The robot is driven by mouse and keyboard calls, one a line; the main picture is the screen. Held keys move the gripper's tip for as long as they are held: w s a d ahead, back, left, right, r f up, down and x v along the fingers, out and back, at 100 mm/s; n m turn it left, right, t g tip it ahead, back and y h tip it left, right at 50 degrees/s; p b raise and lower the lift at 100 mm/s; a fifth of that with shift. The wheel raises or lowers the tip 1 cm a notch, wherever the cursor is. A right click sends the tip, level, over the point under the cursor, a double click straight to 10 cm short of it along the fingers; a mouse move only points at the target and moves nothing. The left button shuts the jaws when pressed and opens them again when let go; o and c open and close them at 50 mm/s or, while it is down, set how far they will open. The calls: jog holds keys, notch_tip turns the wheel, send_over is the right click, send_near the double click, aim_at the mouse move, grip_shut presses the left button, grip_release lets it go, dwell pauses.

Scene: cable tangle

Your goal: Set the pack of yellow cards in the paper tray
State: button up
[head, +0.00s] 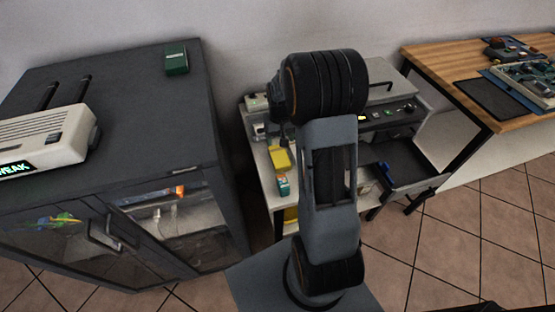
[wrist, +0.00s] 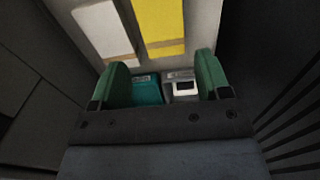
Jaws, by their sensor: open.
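A yellow pack with a brown band (wrist: 162,25) lies flat at the top of the wrist view, partly cut off by the frame edge. My gripper (wrist: 162,82) is open, its two green fingertips apart and no pack between them. The pack lies beyond the fingertips. In the head view a yellow item (head: 280,158) lies on the small white table; I cannot tell whether it is the same pack. A dark open tray (head: 405,160) juts from the grey printer, with a blue item in it; it looks like the paper tray. My arm hides part of the table.
A white banded pack (wrist: 103,30) lies left of the yellow one. A teal box (wrist: 147,90) and a grey device (wrist: 182,86) show beyond the jaws. A dark cabinet (head: 130,120) stands left, a wooden desk (head: 440,52) right. Tiled floor is free at front right.

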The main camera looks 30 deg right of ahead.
aim_at(279, 155)
notch_tip(279, 155, down, 10)
jog(key=shift+a+b, duration=0.15)
jog(key=shift+b, duration=0.65)
jog(key=c, duration=0.7)
jog(key=shift+r, duration=0.15)
